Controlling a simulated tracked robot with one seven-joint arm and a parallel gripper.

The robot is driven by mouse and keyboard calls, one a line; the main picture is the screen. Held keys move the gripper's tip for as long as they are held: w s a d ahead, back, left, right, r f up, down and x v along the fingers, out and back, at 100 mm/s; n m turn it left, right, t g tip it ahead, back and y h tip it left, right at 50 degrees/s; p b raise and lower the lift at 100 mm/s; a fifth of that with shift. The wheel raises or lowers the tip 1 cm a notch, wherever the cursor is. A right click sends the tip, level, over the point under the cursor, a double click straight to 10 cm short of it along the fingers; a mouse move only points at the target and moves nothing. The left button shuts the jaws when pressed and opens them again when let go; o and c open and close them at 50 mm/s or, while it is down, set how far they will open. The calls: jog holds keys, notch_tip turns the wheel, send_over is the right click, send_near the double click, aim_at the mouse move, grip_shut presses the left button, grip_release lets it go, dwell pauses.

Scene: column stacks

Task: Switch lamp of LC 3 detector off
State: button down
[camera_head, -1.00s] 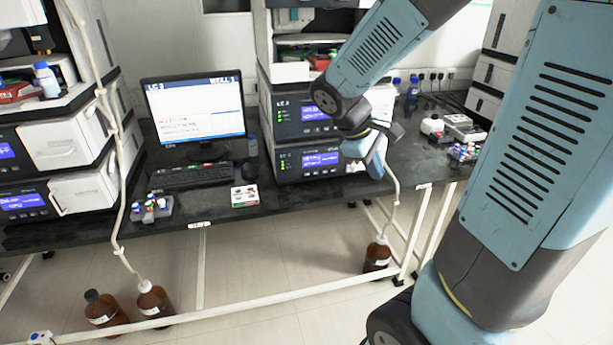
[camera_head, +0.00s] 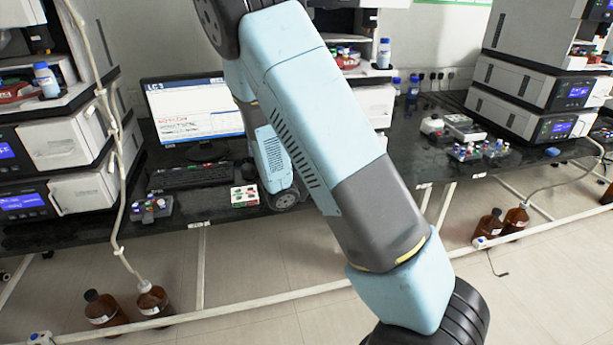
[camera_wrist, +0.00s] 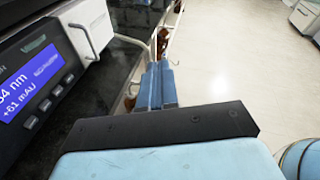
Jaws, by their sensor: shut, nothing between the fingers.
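In the wrist view a dark detector front (camera_wrist: 40,45) fills the left side. Its blue display (camera_wrist: 28,83) shows a reading in nm and "+61 mAU", cut off at the left edge. I cannot read which LC stack this front belongs to. In the head view my arm covers most of the middle stack (camera_head: 372,106) and hides its displays and my gripper.
A white door with a handle (camera_wrist: 85,30) is beside the detector. A monitor (camera_head: 190,112), keyboard (camera_head: 190,175) and vial rack (camera_head: 150,208) are on the dark bench left of my arm. Another stack (camera_head: 530,90) stands at right. Brown bottles (camera_head: 103,308) stand on the floor.

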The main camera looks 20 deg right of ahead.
jog(key=w+a+f+n+t, duration=0.3)
jog(key=f+n+t, duration=0.1)
jog(key=f+n, duration=0.1)
jog(key=w+a+f+n+t+y, duration=0.1)
jog(key=w+a+f+n+t, duration=0.2)
jog(key=n, duration=0.5)
notch_tip(320, 180, down, 2)
jog(key=shift+w+a+n+t, duration=0.3)
jog(key=shift+w+a+t, duration=0.15)
jog(key=shift+t, duration=0.65)
jog(key=shift+w, duration=4.35)
jog(key=shift+w, duration=0.2)
jog(key=shift+w, duration=0.25)
